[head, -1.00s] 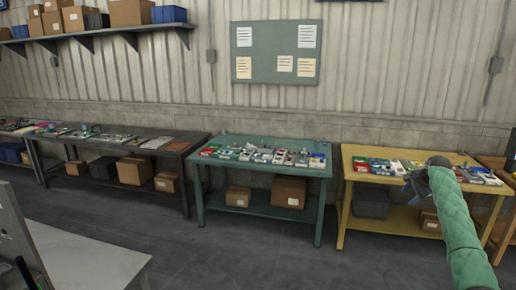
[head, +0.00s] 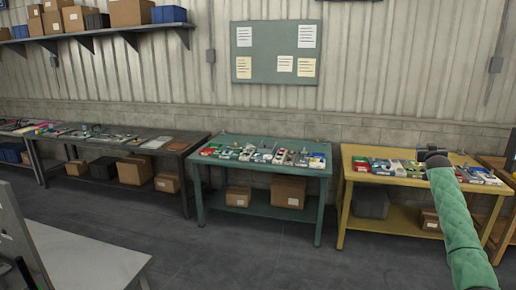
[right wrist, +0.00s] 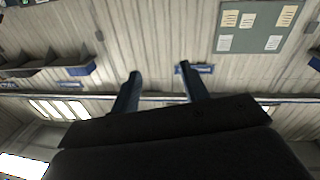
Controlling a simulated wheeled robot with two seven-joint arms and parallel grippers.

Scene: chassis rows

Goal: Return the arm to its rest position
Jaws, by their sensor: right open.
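My right arm, in a green quilted sleeve, comes in from the lower right in the head view. Its dark right gripper (head: 432,153) is raised in front of the yellow table's far side. In the right wrist view, the two fingers of the right gripper (right wrist: 160,80) stand apart with nothing between them. Behind them are the corrugated wall and a notice board (right wrist: 252,32). My left gripper is not in view.
A yellow table (head: 384,227), a teal table (head: 262,209) and a dark table (head: 178,148) stand along the wall with parts on top and boxes below. A pale tabletop (head: 85,258) is at the lower left. The grey floor between is clear.

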